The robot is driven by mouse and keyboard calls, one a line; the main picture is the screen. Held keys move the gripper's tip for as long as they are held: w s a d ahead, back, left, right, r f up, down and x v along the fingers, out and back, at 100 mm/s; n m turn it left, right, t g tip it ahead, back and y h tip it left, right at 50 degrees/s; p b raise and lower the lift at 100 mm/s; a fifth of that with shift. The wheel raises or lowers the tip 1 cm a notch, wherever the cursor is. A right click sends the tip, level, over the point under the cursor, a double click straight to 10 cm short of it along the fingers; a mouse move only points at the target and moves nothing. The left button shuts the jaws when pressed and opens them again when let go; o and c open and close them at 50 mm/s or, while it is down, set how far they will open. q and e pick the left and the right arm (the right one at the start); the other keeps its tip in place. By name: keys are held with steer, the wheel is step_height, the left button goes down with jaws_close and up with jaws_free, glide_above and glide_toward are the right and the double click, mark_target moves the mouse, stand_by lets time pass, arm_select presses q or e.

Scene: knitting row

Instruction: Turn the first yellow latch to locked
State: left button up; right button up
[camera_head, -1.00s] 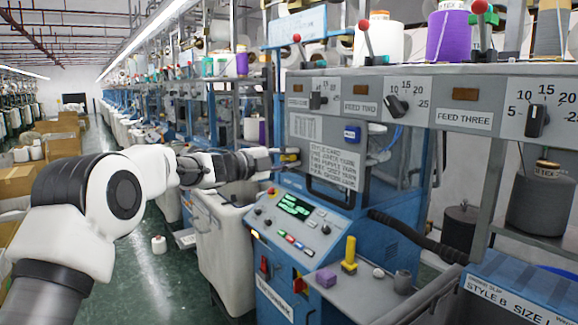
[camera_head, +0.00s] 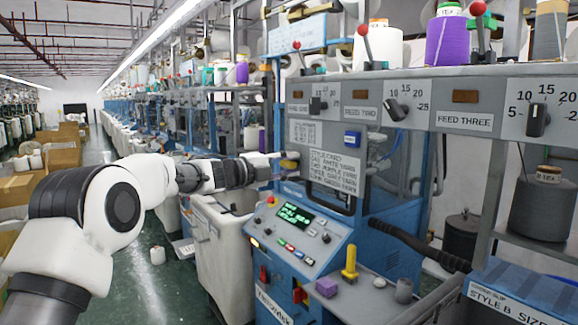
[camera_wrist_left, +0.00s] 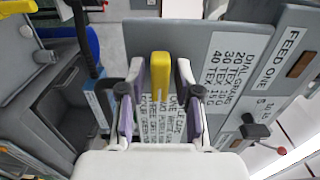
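The yellow latch (camera_head: 290,164) is on the grey front of the blue machine, left of the style card. In the left wrist view the yellow latch (camera_wrist_left: 160,75) stands lengthwise between my fingers. My left gripper (camera_head: 276,160) reaches it from the left. In the wrist view the left gripper (camera_wrist_left: 160,78) is open, with one finger on each side of the latch and a narrow gap on both sides. Whether the fingertips reach fully past the latch is hard to tell. My right gripper is not in view.
The style card (camera_head: 336,171) and a black bar handle (camera_head: 330,200) are close right of the latch. A control panel (camera_head: 295,232) juts out below. A tray with a yellow-handled item (camera_head: 349,262) and a purple block (camera_head: 327,286) is lower right. White bins (camera_head: 222,255) stand below the arm.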

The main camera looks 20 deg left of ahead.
arm_select(q)
steer(key=v, duration=1.1)
steer(key=shift+s+a, duration=0.25)
steer(key=shift+a, duration=0.1)
steer(key=shift+f, duration=0.1)
